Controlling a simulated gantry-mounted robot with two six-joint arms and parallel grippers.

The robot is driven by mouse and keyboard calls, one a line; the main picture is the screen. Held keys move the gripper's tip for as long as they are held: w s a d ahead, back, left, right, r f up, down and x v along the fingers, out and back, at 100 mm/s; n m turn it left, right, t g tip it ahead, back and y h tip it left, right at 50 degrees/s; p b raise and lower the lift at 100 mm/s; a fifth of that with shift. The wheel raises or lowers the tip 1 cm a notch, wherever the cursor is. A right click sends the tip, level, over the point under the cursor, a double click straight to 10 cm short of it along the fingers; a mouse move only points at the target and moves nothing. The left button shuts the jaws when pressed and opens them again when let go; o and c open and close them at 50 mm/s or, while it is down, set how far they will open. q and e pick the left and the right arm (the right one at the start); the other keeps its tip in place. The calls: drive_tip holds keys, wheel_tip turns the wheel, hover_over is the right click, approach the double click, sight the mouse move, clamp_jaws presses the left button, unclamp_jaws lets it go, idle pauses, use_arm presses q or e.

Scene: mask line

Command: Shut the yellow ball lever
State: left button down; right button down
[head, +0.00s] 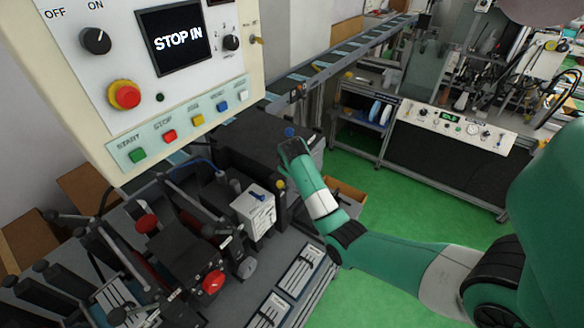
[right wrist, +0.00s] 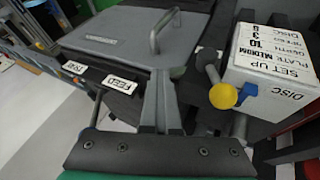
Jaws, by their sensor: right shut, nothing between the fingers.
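The yellow ball lever (right wrist: 223,95) is in the right wrist view, just right of my gripper fingers. Its yellow ball ends a short grey stem beside a white labelled box. In the head view the yellow ball (head: 281,185) is small, between the white box and my right arm. My right gripper (head: 292,147) is over the dark machine, a little beyond the ball. In the right wrist view the right gripper (right wrist: 160,78) is shut and empty, apart from the ball and left of it. My left gripper is not in view.
A grey lid with a bar handle (right wrist: 165,30) lies beyond the fingers. The white box (right wrist: 270,60) has a blue tab and stands right of the lever. A control panel (head: 190,125) reading "STOP IN" hangs at upper left. Green floor (head: 385,190) is open to the right.

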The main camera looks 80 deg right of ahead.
drive_tip(key=shift+w+a+f, duration=0.1)
drive_tip(key=shift+a, duration=0.15)
drive_tip(key=s+r+p, duration=0.4)
drive_tip(key=r, duration=0.8)
drive_tip(key=shift+r, duration=0.25)
